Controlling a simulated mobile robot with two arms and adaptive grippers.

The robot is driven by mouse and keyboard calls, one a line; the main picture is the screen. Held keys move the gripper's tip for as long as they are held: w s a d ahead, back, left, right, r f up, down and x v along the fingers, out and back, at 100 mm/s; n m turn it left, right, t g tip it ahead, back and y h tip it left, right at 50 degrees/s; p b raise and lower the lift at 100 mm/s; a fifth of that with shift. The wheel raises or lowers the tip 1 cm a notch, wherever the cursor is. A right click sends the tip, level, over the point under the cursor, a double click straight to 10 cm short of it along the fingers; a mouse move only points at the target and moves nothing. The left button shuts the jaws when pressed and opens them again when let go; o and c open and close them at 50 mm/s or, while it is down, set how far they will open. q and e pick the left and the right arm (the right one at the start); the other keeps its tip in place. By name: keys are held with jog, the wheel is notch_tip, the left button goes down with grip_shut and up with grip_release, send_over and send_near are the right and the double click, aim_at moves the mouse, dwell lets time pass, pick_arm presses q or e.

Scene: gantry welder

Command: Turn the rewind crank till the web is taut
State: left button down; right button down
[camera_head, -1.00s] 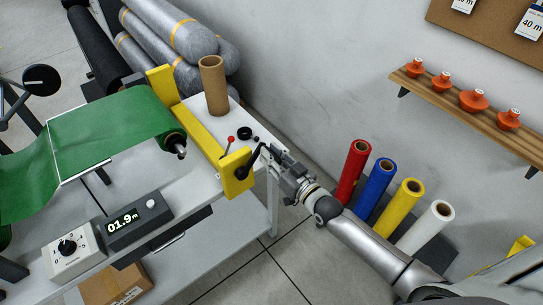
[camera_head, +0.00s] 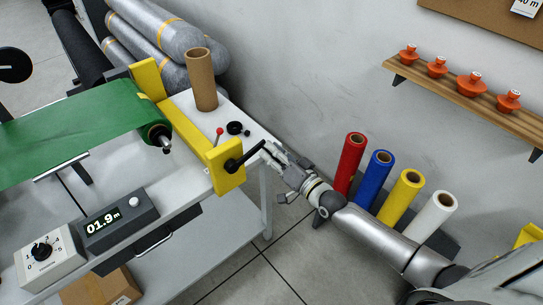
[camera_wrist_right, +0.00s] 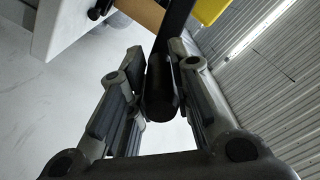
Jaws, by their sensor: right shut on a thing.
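The black rewind crank (camera_head: 247,157) sits on the front of the yellow end bracket (camera_head: 227,172), its arm pointing up and right from the hub. My right gripper (camera_head: 272,152) is shut on the crank's handle at the arm's outer end. In the right wrist view the dark handle (camera_wrist_right: 160,92) lies between the two fingers. The green web (camera_head: 80,135) runs from the left onto the rewind roll (camera_head: 157,134). Its visible stretch looks fairly flat, but the part farther left is out of frame. My left gripper is not in view.
A cardboard core (camera_head: 201,80), a red-knobbed lever (camera_head: 219,132) and a black knob (camera_head: 236,128) are on the bench. A display (camera_head: 117,218) reads 01.9 m beside a dial box (camera_head: 42,257).

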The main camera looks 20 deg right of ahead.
jog(key=shift+s+f+b, duration=0.25)
jog(key=shift+f+b, duration=0.05)
jog(key=shift+f, duration=0.85)
jog(key=c, duration=1.3)
grip_release()
jog(key=v, duration=0.3)
jog(key=r+v, duration=0.1)
jog(key=v, duration=0.7)
jog(key=shift+s+d+r, duration=0.2)
jog(key=shift+d+r, duration=0.1)
